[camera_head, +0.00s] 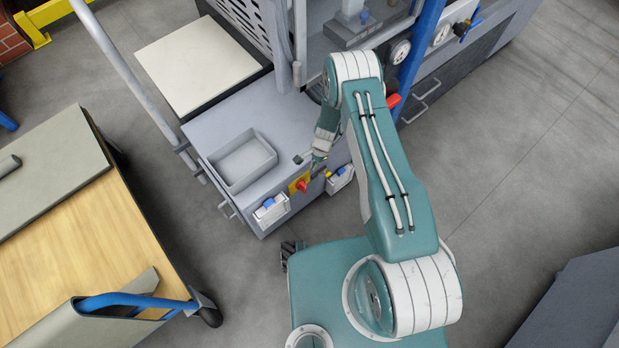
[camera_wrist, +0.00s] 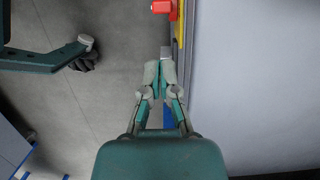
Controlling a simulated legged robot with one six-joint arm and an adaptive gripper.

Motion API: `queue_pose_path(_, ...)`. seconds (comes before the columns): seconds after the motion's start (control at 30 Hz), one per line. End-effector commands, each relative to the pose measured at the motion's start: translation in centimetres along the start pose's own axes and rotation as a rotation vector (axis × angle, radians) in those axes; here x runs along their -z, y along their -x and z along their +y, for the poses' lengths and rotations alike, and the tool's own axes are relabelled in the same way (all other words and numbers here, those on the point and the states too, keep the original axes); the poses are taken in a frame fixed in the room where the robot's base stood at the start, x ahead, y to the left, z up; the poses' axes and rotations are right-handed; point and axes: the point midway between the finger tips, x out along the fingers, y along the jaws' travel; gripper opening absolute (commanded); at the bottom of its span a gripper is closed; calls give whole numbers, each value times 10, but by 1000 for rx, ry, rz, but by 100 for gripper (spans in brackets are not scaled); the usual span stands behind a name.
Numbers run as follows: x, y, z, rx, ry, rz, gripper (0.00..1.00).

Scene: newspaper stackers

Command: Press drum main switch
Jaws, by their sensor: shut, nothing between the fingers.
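A red rotary switch (camera_head: 302,185) sits on a yellow plate (camera_head: 293,187) on the front face of a grey machine cabinet. In the wrist view, the red switch (camera_wrist: 162,7) is at the top edge, partly cut off, with the yellow plate (camera_wrist: 180,28) beside it. My gripper (camera_head: 315,162) is at the cabinet's front edge, just above and right of the switch in the head view. In the wrist view, my gripper (camera_wrist: 161,80) is shut and empty, pointing along the cabinet edge, apart from the red switch.
A grey open tray (camera_head: 243,160) stands on the cabinet top. Two small boxes with blue parts (camera_head: 270,209) (camera_head: 340,179) flank the switch. A wood-topped cart (camera_head: 80,245) stands at left, with clear floor (camera_head: 190,235) between it and the cabinet.

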Motion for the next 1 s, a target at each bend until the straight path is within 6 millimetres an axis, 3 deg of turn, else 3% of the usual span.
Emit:
queue_pose_path(0.17, 0, -15, 1, -3, 1, -1, 0)
queue_pose_path(0.6, 0, -85, 0, -1, 2, 0, 0)
queue_pose_path(0.8, 0, -99, 0, -1, 1, 0, 0)
queue_pose_path(1.0, 0, -100, 0, 0, 1, 0, 0)
